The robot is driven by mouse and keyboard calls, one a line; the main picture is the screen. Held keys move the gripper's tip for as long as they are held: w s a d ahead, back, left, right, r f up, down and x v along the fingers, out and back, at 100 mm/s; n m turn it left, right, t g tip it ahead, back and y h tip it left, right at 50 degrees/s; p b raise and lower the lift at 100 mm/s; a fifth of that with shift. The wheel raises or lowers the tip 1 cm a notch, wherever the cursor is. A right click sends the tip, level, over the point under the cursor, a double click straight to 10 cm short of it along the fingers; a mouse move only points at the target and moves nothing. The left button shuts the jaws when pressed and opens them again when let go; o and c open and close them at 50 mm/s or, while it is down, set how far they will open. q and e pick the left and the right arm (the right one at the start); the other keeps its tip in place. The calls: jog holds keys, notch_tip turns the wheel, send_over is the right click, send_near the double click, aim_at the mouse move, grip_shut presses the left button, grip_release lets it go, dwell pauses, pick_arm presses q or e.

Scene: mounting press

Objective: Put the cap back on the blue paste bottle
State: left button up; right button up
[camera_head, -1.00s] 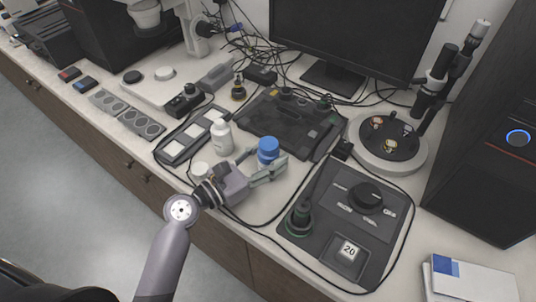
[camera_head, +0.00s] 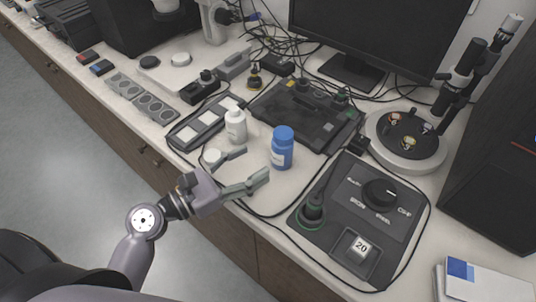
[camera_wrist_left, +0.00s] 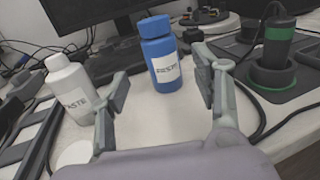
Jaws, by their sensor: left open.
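The blue paste bottle (camera_head: 282,154) stands upright on the white bench, with a blue cap (camera_head: 283,133) seated on its top. In the left wrist view the bottle (camera_wrist_left: 166,68) shows a white "PASTE" label, and the cap (camera_wrist_left: 154,26) sits level on it. Whether it is fully tightened cannot be told. My left gripper (camera_head: 256,161) is open and empty, just in front of the bottle. In the wrist view the bottle stands beyond and between the spread fingers, apart from them. My right gripper is not in view.
A white bottle (camera_head: 236,124) stands left of the blue one, near a white disc (camera_head: 212,157) on the bench beside my left gripper. A control box (camera_head: 345,215) with a dial and cables lies to the right. A black tray (camera_head: 305,115) lies behind. The bench's front edge is close.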

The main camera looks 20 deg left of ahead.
pick_arm(q)
jog(key=shift+v, duration=1.4)
